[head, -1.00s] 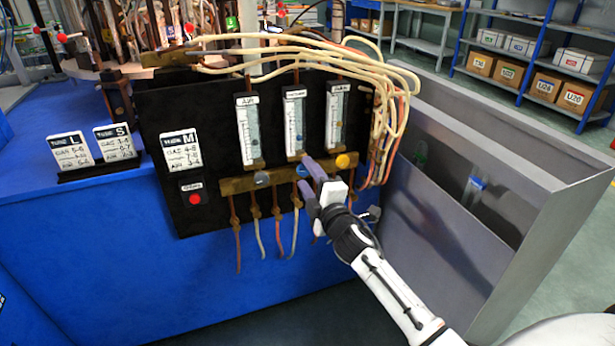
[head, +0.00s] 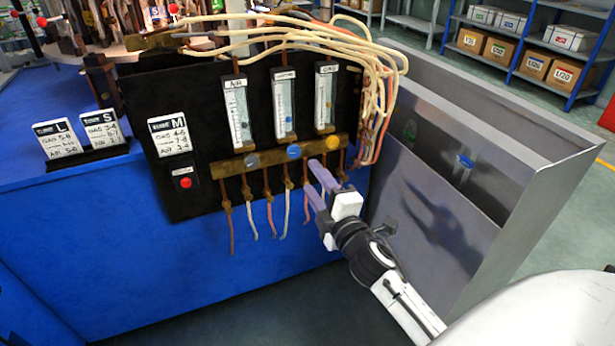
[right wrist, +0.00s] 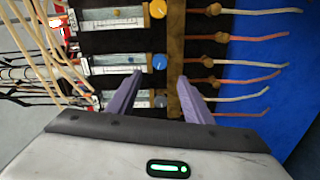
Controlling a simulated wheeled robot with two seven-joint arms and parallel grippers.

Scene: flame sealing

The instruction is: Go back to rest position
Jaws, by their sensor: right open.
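My right gripper (head: 312,178) is open and empty, in front of the lower right of the black flow panel (head: 185,90). Its two purple fingers point at the brass bar (head: 222,166) with a grey knob (head: 251,160), a blue knob (head: 293,151) and a yellow knob (head: 332,142). The fingertips look just below the bar and apart from the knobs. In the right wrist view the open fingers (right wrist: 155,92) have the blue knob (right wrist: 160,62) beyond the gap between them. My left gripper is in neither view.
A grey metal bin (head: 440,190) stands close to the right of my gripper. Cream hoses (head: 385,60) arch over the panel's right side. Several thin tubes (head: 270,215) hang below the bar. Cards (head: 55,138) stand on the blue bench (head: 60,240) at left. Shelves with boxes are behind.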

